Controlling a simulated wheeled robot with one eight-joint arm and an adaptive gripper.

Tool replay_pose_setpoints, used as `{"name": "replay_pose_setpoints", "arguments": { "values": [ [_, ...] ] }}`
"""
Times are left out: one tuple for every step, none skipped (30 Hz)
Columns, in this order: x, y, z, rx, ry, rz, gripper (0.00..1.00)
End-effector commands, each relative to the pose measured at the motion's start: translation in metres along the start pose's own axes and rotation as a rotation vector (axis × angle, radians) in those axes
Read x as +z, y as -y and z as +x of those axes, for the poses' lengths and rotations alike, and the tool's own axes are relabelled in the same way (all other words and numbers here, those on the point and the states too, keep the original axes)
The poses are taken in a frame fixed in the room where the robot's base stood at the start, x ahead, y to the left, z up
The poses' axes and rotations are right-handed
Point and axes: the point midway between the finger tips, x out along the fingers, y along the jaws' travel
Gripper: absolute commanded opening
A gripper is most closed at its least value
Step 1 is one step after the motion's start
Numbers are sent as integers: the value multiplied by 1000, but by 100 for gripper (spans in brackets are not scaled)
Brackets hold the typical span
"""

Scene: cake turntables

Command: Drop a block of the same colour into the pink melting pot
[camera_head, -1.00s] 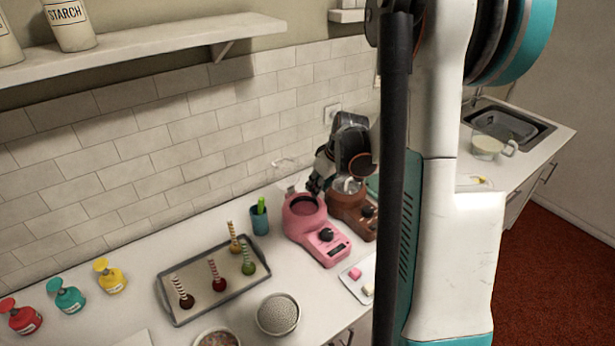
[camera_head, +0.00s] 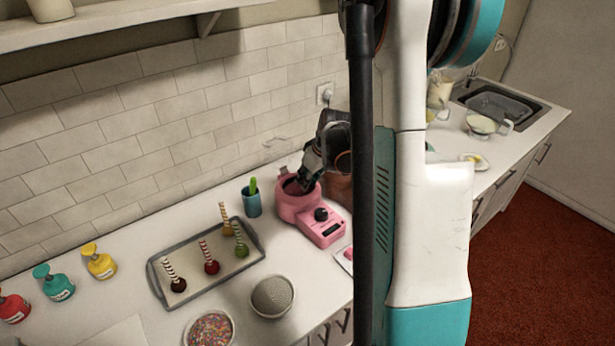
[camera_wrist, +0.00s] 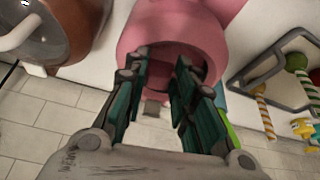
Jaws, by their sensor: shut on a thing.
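The pink melting pot (camera_head: 322,232) stands on the counter in the head view, its round bowl at the back. My gripper (camera_head: 303,184) points down at the bowl's opening. In the wrist view the pot's pink rim (camera_wrist: 170,30) surrounds the space beyond my gripper (camera_wrist: 164,68). The fingers are shut on a block whose outline and colour are hard to make out against the pot's pink inside. Another pink block (camera_head: 348,254) lies on a small white tray right of the pot, partly hidden by my arm.
A brown melting pot (camera_head: 338,188) stands close behind, partly hidden by my arm. A blue cup (camera_head: 252,202) and a grey tray (camera_head: 158,283) with several striped sticks are to the left. Coloured bottles (camera_head: 99,263) stand far left.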

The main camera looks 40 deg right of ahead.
Motion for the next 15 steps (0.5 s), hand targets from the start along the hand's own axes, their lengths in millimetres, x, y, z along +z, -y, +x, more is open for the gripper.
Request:
{"name": "replay_pose_setpoints", "arguments": {
  "values": [
    [0,0,0,0,0,0,9],
    [0,0,-1,0,0,0,9],
    [0,0,-1,0,0,0,9],
    [0,0,-1,0,0,0,27],
    [0,0,-1,0,0,0,33],
    [0,0,-1,0,0,0,42],
    [0,0,-1,0,0,0,48],
    [0,0,-1,0,0,0,48],
    [0,0,-1,0,0,0,48],
    [0,0,-1,0,0,0,48],
    [0,0,-1,0,0,0,48],
    [0,0,-1,0,0,0,48],
    [0,0,-1,0,0,0,48],
    [0,0,-1,0,0,0,48],
    [0,0,-1,0,0,0,48]
  ]
}}
